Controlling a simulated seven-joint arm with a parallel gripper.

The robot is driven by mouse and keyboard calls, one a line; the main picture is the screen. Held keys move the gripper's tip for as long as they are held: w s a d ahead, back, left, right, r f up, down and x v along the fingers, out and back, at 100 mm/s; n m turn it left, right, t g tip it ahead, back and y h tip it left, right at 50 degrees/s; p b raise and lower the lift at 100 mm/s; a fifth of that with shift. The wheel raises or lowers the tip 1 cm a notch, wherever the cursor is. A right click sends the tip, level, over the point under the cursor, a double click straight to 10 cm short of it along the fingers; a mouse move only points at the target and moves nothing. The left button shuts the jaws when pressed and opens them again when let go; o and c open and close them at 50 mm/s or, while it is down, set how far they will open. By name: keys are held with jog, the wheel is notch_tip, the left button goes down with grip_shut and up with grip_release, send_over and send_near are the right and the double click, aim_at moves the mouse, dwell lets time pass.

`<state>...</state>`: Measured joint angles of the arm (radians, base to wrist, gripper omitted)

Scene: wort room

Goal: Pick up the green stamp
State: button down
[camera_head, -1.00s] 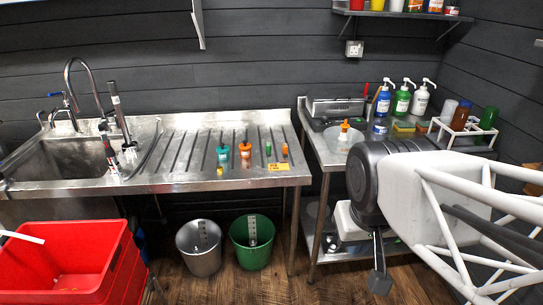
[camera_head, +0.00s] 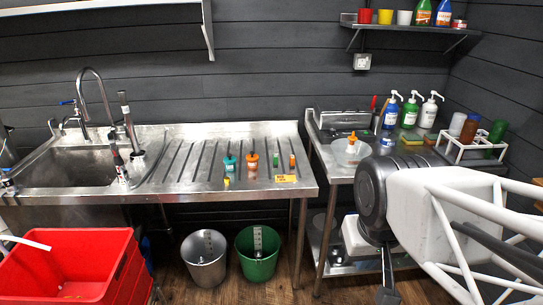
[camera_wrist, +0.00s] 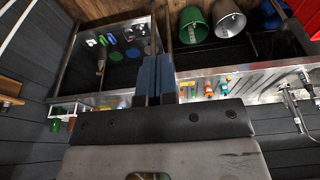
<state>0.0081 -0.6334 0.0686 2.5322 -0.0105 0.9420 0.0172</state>
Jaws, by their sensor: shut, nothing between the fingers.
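A small green stamp (camera_head: 276,160) stands on the ribbed steel drainboard (camera_head: 200,184), between a larger orange-topped piece (camera_head: 252,166) and a small orange piece (camera_head: 292,160). In the wrist view, which is turned over, the green stamp (camera_wrist: 191,92) looks tiny, right of the fingers. My gripper (camera_head: 388,293) hangs low, in front of the right-hand bench and well to the right of the stamp. In the wrist view the dark blue fingers of my gripper (camera_wrist: 155,80) are together and empty, apart from the stamp.
A teal piece (camera_head: 230,165) and a small yellow piece (camera_head: 227,181) also stand on the drainboard, with a yellow label (camera_head: 285,178) at its front edge. A sink (camera_head: 70,168) lies left. A steel bucket (camera_head: 204,262) and green bucket (camera_head: 258,258) stand below. Bottles crowd the right bench.

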jog(key=c, duration=0.6)
grip_release()
jog(key=w+a+r+n, duration=0.1)
jog(key=w+r+n, duration=0.15)
jog(key=w, duration=0.75)
jog(key=w+r+n, duration=0.2)
jog(key=w+r, duration=0.2)
jog(key=w, duration=0.6)
jog(key=n+g, duration=0.3)
jog(key=n, duration=1.1)
send_over(276, 155)
jog(key=s, duration=0.1)
jog(key=shift+m, duration=0.25)
notch_tip(276, 155, down, 25)
jog(key=shift+d+r, duration=0.1)
jog(key=shift+w+f, duration=0.35)
jog(key=shift+f, duration=0.1)
